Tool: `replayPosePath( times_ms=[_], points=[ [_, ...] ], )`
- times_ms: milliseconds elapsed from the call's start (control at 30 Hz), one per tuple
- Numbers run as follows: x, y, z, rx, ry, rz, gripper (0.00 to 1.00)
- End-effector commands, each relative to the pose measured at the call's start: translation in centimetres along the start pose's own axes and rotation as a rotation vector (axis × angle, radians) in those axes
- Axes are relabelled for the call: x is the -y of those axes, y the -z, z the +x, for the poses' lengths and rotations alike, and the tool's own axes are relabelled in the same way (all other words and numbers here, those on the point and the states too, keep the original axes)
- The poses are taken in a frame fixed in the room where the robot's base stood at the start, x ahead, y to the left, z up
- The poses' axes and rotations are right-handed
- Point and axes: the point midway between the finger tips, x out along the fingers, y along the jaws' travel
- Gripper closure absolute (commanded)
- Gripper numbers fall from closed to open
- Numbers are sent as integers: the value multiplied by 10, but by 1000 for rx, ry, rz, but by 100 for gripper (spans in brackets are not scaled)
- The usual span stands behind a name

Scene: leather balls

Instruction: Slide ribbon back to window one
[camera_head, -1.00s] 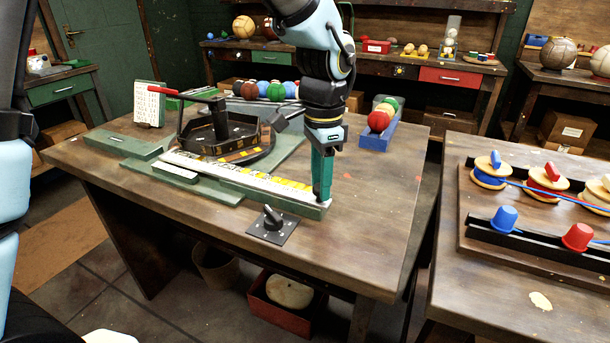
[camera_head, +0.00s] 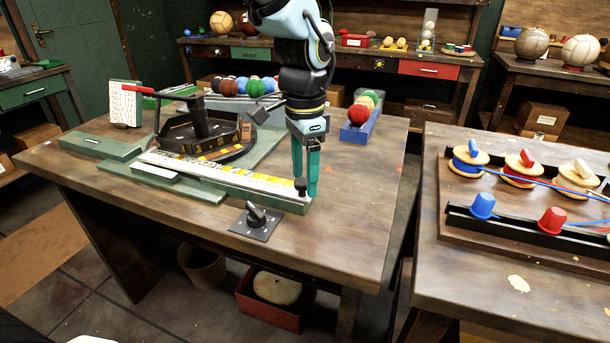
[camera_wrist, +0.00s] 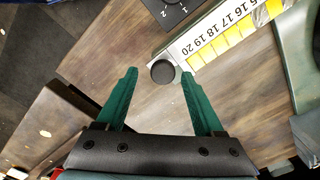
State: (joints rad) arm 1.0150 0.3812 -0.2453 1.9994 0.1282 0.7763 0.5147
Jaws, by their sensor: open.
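The ribbon is a white and yellow numbered strip (camera_head: 222,172) lying in a long green rail on the table. The wrist view shows its end (camera_wrist: 224,37) with numbers from about 15 to 20. A round black knob (camera_wrist: 163,72) stands at that end and also shows in the head view (camera_head: 300,184). My gripper (camera_head: 305,189) is open and points down at the knob. In the wrist view the knob lies between the fingertips (camera_wrist: 158,73), closer to the right finger. I cannot tell whether a finger touches it. The rail's other end runs beside the black, many-sided drum (camera_head: 202,132).
A black dial plate (camera_head: 256,219) with a lever sits just in front of the rail. A blue tray of balls (camera_head: 361,119) stands behind my gripper. The table's right side is clear.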

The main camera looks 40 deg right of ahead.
Motion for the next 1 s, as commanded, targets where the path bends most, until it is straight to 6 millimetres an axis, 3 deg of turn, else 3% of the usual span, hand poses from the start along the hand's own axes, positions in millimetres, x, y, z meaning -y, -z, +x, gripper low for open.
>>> replayPosePath(
  times_ms=[500,700,1000],
  points=[
    [0,1,-89,-3,2,0,31],
    [0,1,-102,-2,1,1,31],
    [-1,1,-102,-1,0,1,31]
  ],
)
